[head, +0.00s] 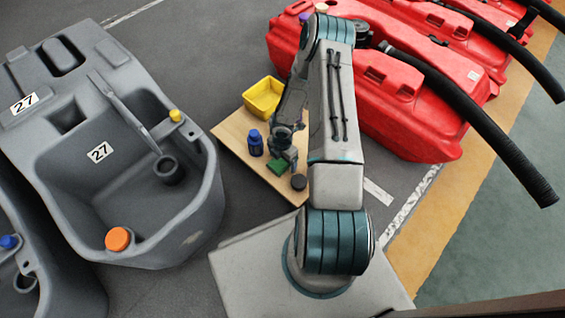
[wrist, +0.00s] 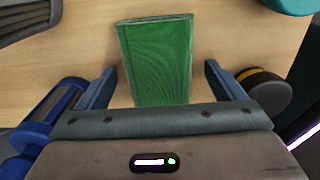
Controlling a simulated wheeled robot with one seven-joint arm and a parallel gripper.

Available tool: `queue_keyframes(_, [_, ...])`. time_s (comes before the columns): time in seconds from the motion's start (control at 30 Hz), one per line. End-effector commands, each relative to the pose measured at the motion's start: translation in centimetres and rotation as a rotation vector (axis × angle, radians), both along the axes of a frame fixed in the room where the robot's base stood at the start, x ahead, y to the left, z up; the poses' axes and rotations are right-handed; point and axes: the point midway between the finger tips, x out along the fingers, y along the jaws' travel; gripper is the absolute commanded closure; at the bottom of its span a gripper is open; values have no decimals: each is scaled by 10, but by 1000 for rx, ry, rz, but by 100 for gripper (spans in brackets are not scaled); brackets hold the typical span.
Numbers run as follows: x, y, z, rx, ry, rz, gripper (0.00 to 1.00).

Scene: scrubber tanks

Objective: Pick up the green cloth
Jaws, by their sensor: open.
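The green cloth (wrist: 158,60) is a folded rectangle lying flat on a wooden board (wrist: 247,42). In the wrist view it lies ahead of my gripper (wrist: 158,85), with its near end between the two open fingers. Neither finger visibly touches it. In the head view the cloth (head: 276,167) shows as a small green patch beneath my gripper (head: 283,157), partly covered by it.
A blue bottle (head: 255,143) stands left of the gripper and a dark round lid (head: 298,182) lies right of it, both close. A yellow bin (head: 263,97) is on the board's far end. Grey tanks (head: 120,160) stand left, red tanks (head: 390,90) right.

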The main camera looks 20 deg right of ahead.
Motion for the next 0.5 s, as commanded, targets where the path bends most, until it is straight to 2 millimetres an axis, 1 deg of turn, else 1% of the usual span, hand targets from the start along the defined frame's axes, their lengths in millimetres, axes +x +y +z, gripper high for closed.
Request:
queue_keyframes(0.13, [0,0,1,0,0,0,11])
queue_keyframes(0.17, [0,0,1,0,0,0,19])
queue_keyframes(0.2, [0,0,1,0,0,0,30])
queue_keyframes(0.27, [0,0,1,0,0,0,47])
queue_keyframes(0.3, [0,0,1,0,0,0,58])
queue_keyframes(0.5, [0,0,1,0,0,0,59])
